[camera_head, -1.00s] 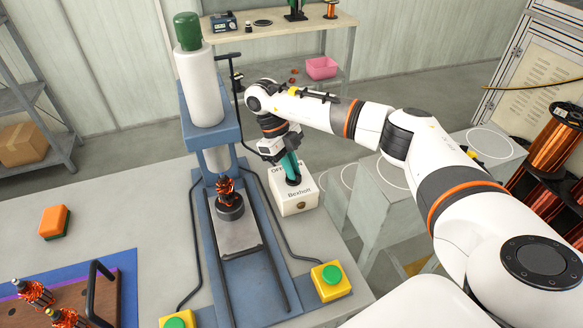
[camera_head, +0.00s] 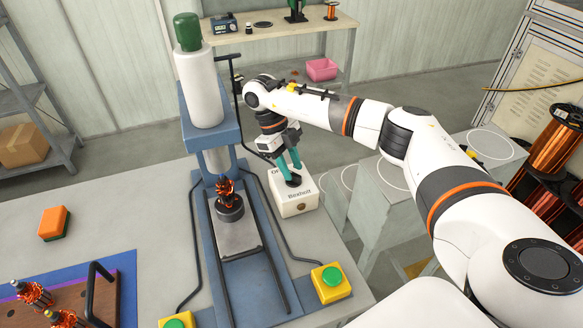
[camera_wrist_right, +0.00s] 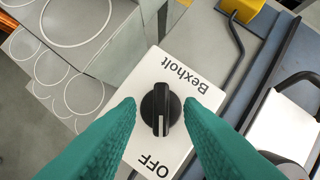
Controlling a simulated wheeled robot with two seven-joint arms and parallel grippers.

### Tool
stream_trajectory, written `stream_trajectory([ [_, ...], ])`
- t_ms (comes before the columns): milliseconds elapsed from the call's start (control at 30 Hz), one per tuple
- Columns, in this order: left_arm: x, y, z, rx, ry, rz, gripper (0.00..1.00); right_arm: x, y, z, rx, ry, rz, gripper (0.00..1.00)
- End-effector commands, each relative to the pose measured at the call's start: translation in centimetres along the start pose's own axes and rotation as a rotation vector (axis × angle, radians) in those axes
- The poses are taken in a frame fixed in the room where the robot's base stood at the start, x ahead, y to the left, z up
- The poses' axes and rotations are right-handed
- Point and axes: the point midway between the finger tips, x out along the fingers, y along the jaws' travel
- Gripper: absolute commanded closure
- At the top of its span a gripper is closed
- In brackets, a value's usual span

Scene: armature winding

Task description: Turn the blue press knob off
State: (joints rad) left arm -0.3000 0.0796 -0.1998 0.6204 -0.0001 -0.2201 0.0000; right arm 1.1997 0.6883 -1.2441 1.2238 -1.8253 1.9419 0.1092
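The knob (camera_wrist_right: 160,109) is a black rotary knob on a white control box (camera_head: 297,208) beside the blue press (camera_head: 212,130). The box is lettered Bexholt and OFF. In the right wrist view, the knob's raised grip runs along the box, and a pale mark shows at its OFF end. My right gripper (camera_wrist_right: 161,105) is open. Its teal fingers stand on both sides of the knob with gaps, not visibly touching it. In the head view, my right gripper (camera_head: 290,178) reaches down over the box and partly hides the knob. My left gripper is out of view.
A green-buttoned yellow box (camera_head: 331,283) stands at the table's front right, with another (camera_head: 177,321) farther left. An orange block (camera_head: 54,223) lies at the left.

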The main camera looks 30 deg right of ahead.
Motion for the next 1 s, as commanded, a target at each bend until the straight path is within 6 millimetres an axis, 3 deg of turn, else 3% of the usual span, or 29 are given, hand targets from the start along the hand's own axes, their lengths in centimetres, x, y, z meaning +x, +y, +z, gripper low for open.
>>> stream_trajectory([
  [167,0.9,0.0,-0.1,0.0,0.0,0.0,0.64,-3.5,0.0,-0.2,0.0,0.006,0.001,0.66],
  [300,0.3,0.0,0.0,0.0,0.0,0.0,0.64,-6.8,0.0,0.0,0.001,0.006,0.003,0.66],
  [500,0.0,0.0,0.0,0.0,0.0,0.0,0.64,-9.9,0.0,0.0,-0.001,0.003,0.002,0.66],
  [700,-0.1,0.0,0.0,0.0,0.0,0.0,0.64,-11.0,0.0,0.0,0.0,0.002,0.0,0.66],
  [1000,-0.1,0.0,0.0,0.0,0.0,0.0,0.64,-11.0,0.0,0.0,0.0,0.002,0.0,0.66],
])
